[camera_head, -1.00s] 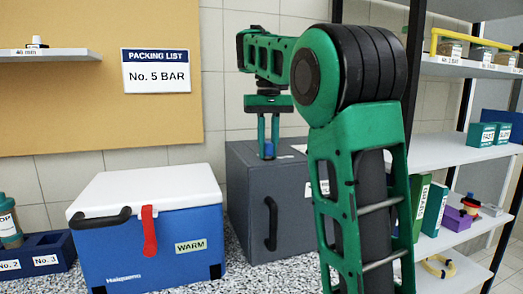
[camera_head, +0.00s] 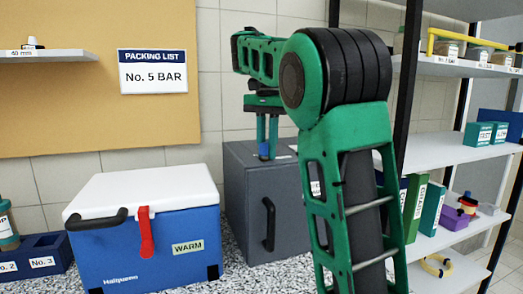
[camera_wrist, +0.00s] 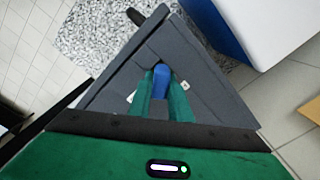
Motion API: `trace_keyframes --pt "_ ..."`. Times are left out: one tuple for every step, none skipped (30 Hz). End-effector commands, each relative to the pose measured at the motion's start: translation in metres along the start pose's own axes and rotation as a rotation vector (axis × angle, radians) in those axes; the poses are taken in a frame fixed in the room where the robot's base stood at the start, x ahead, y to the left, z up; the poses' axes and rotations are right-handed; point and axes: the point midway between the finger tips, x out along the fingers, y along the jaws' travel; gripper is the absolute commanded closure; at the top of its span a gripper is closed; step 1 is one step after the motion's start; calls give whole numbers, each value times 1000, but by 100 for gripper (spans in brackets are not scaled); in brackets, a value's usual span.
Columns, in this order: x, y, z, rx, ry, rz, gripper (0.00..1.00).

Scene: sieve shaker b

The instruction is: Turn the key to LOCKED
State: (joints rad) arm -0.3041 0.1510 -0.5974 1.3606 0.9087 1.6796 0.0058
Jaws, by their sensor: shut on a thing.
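A blue key (camera_head: 264,150) stands on the top of the dark grey cabinet (camera_head: 245,200), which has a black handle (camera_head: 268,224) on its front. My gripper (camera_head: 268,152) points down at the cabinet top, shut on the key. In the wrist view the blue key (camera_wrist: 162,78) sits between my green fingers (camera_wrist: 162,92), above the grey top. White marks (camera_wrist: 185,86) lie on either side of the fingers; their lettering is too small to read. The fingers hide the lower part of the key.
A blue cooler (camera_head: 150,245) with a white lid, red latch and WARM label stands left of the cabinet. A blue rack (camera_head: 38,262) is at the far left. Shelves with books and small boxes (camera_head: 492,134) stand to the right. Speckled counter shows in front.

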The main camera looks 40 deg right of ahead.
Motion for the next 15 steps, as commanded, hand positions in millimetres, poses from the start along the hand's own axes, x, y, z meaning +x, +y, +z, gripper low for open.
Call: trace_keyframes --pt "6 -6 10 30 -18 13 100" --pt "6 -6 10 69 -18 13 100" --pt "6 -7 10 127 -17 14 100" --pt "6 -7 10 170 -17 15 100" --pt "6 -7 10 213 -16 15 100" --pt "6 -7 10 270 -16 15 100" --pt "6 -7 10 313 -15 15 100" --pt "6 -7 10 357 -15 16 100" --pt "5 -8 10 415 -15 16 100" --pt "6 -8 11 455 -15 16 100" --pt "6 -8 11 492 -14 17 100" --pt "6 -9 10 536 -13 17 100" --pt "6 -9 10 566 -12 17 100" --pt "6 -9 9 590 -11 17 100" --pt "5 -9 8 612 -10 16 100"
